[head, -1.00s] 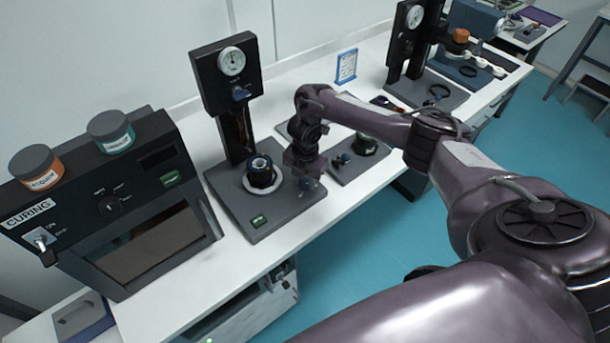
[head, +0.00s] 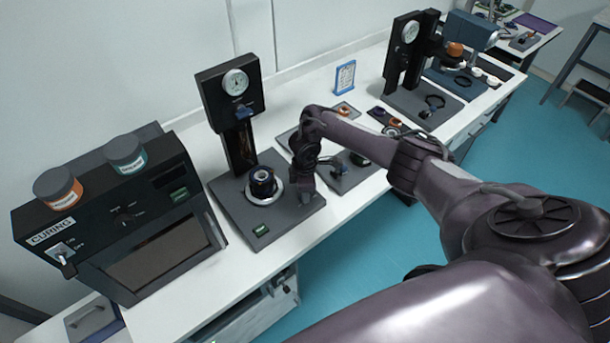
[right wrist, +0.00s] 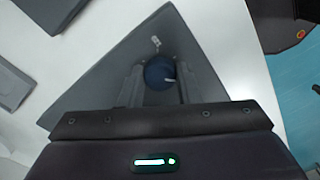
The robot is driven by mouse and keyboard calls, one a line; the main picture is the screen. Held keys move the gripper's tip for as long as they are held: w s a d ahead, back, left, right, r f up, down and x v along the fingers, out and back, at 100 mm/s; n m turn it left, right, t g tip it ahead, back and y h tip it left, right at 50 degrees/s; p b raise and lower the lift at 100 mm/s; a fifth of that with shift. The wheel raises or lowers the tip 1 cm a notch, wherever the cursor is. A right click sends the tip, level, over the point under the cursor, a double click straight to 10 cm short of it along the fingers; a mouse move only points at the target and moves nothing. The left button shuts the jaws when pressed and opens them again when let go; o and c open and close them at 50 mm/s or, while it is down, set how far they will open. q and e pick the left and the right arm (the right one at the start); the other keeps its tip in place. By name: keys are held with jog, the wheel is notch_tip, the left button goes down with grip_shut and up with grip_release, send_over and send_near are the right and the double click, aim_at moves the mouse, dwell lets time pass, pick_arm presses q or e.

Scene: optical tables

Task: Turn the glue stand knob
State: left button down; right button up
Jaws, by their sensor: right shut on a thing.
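The glue stand has a flat grey base (head: 236,211) and a dark upright column with a round white gauge (head: 236,82) at the top. Its base also fills the middle of the right wrist view (right wrist: 118,75). The dark blue round knob (right wrist: 160,71), with a pale mark on it, sits on the base between my right fingers. My right gripper (head: 308,188) reaches down to the right corner of the base and is shut on the knob. In the head view the gripper hides the knob. My left gripper is in neither current view.
A dark ring-shaped part (head: 263,184) stands on the base, left of my right gripper. The curing box (head: 120,215), with two jars on top, is at the left. A flat grey plate (head: 345,178) lies just right of the gripper. Another gauge stand (head: 405,65) is farther back.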

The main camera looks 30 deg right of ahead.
jog(key=shift+w+r+m, duration=0.1)
jog(key=shift+m, duration=1.4)
jog(key=o, duration=1)
jog(key=shift+c, duration=0.2)
notch_tip(320, 180, up, 8)
jog(key=shift+a+f, duration=0.1)
